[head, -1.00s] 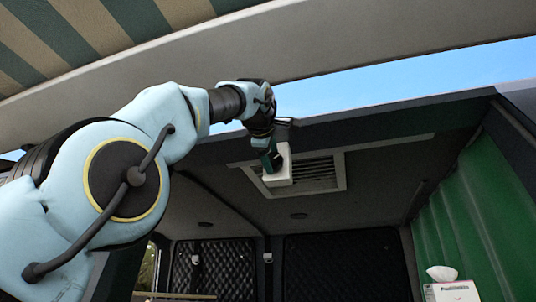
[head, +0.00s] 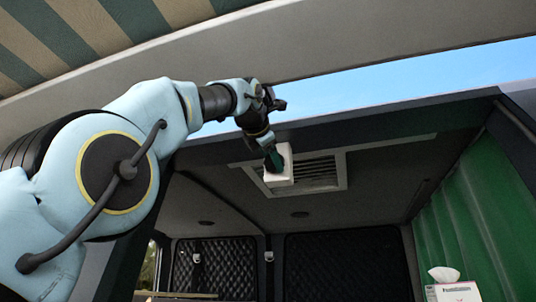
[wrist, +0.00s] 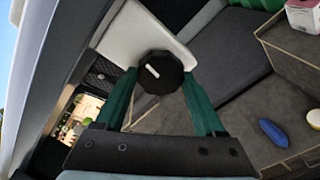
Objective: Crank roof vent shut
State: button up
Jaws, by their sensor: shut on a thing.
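The roof vent (head: 318,172) is a pale square frame with dark slats in the van's ceiling. A white housing (head: 282,166) sits at its left side; it also shows in the wrist view (wrist: 125,38). A black faceted knob (wrist: 161,73) stands at the housing, between my green fingers. The head view hides the knob behind the fingers. I cannot tell how far the vent lid stands open.
The van's roof edge (head: 380,118) runs close by my wrist. A green curtain (head: 480,215) hangs at the right, with a tissue box (head: 455,293) below. In the wrist view a blue object (wrist: 273,133) lies on a grey surface far below. The space under the vent is clear.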

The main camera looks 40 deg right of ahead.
jog(key=shift+a+r+n, duration=0.2)
jog(key=shift+n, duration=0.4)
jog(key=o, duration=1.1)
jog(key=shift+a, duration=0.1)
jog(key=shift+o, duration=1.2)
jog(key=shift+f, duration=0.1)
jog(key=b+v, duration=0.3)
jog(key=v, duration=0.7)
jog(key=shift+a, duration=0.35)
jog(key=shift+s, duration=0.2)
